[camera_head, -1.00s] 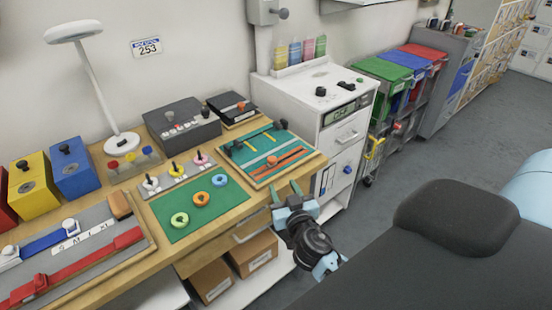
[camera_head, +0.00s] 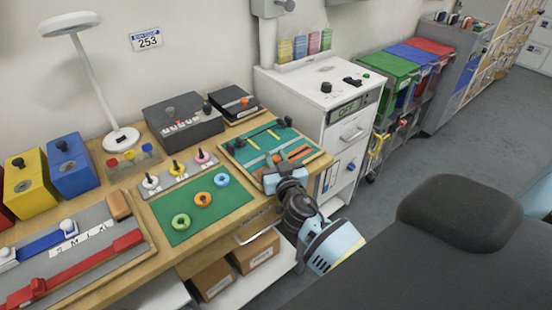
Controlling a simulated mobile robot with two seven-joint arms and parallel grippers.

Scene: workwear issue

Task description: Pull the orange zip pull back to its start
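The teal board (camera_head: 240,160) with orange and white strips and yellow bars lies on the right end of the wooden bench. Its orange strip (camera_head: 299,153) runs along the front part, partly covered by my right gripper. The orange zip pull, a small knob at the strip's left end in the earlier view, is now mostly hidden behind the fingers. My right gripper (camera_head: 284,159) is over the board's front edge, with its dark fingers apart. I cannot tell whether they touch the pull. My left gripper is not in view.
A green mat (camera_head: 182,232) with several coloured rings lies left of the board. A dark box (camera_head: 183,123) and a small black case (camera_head: 232,103) stand behind. A white cabinet (camera_head: 300,92) stands close on the right. A drawer handle and cardboard boxes (camera_head: 255,252) are below.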

